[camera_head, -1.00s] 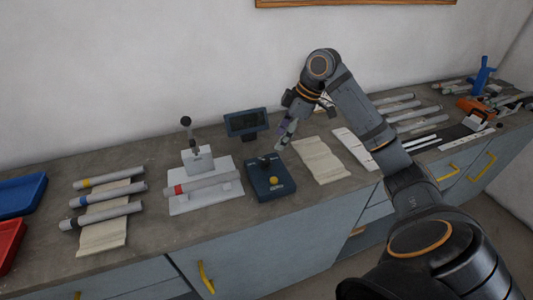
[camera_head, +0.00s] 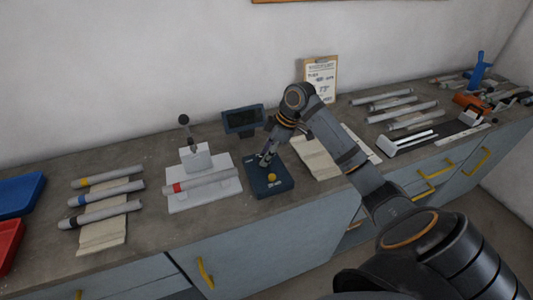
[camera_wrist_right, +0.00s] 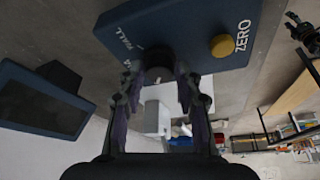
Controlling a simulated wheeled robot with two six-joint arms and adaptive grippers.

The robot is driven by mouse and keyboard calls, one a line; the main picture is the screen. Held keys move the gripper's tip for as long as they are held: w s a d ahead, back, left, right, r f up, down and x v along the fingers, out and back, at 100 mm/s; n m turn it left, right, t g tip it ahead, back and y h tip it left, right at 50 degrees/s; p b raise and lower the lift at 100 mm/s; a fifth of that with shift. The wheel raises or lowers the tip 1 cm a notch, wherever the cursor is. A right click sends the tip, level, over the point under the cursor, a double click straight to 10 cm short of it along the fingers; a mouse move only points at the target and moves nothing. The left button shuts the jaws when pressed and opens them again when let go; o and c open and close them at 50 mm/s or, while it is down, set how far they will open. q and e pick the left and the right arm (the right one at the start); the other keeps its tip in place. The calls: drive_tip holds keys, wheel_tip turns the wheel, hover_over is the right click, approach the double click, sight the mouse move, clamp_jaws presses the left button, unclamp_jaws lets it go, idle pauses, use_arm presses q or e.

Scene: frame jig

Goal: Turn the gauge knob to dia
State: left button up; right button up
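The gauge box (camera_head: 269,184) is a dark blue unit on the bench with a yellow button on its front. In the right wrist view the box (camera_wrist_right: 190,22) shows the yellow ZERO button (camera_wrist_right: 222,46), the word WALL and a dark knob (camera_wrist_right: 158,62). My right gripper (camera_head: 264,163) reaches down to the knob. In the wrist view its two fingers (camera_wrist_right: 160,82) are parted, one on each side of the knob; contact is unclear. The other dial label is mostly hidden, and the knob's pointing direction cannot be read. My left gripper is out of view.
A display (camera_head: 243,120) stands behind the box; its screen is dark. A white stand (camera_head: 204,192) holding a red-banded tube is close on the left. More tubes (camera_head: 108,187) lie further left. A beige cloth (camera_head: 316,158) lies on the right.

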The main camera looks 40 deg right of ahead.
clamp_jaws()
drive_tip(key=shift+r+p, duration=0.15)
drive_tip(key=shift+p, duration=0.35)
drive_tip(key=m+h+p, duration=0.1)
drive_tip(key=m+p, duration=0.2)
drive_tip(key=p, duration=0.1)
drive_tip(key=m+t+h+p, duration=0.1)
drive_tip(key=m+p, duration=0.2)
drive_tip(key=p, duration=0.2)
drive_tip(key=m+h+p, duration=0.1)
drive_tip(key=m+p, duration=0.2)
drive_tip(key=p, duration=0.1)
drive_tip(key=shift+s+a+r+m+t, duration=0.15)
drive_tip(key=shift+a+m+t, duration=0.25)
drive_tip(key=shift+f+m+h+p, duration=0.25)
drive_tip(key=shift+m+h+p, duration=0.35)
drive_tip(key=shift+m+p, duration=0.6)
drive_tip(key=o, duration=0.5)
unclamp_jaws()
drive_tip(key=shift+o, duration=0.2)
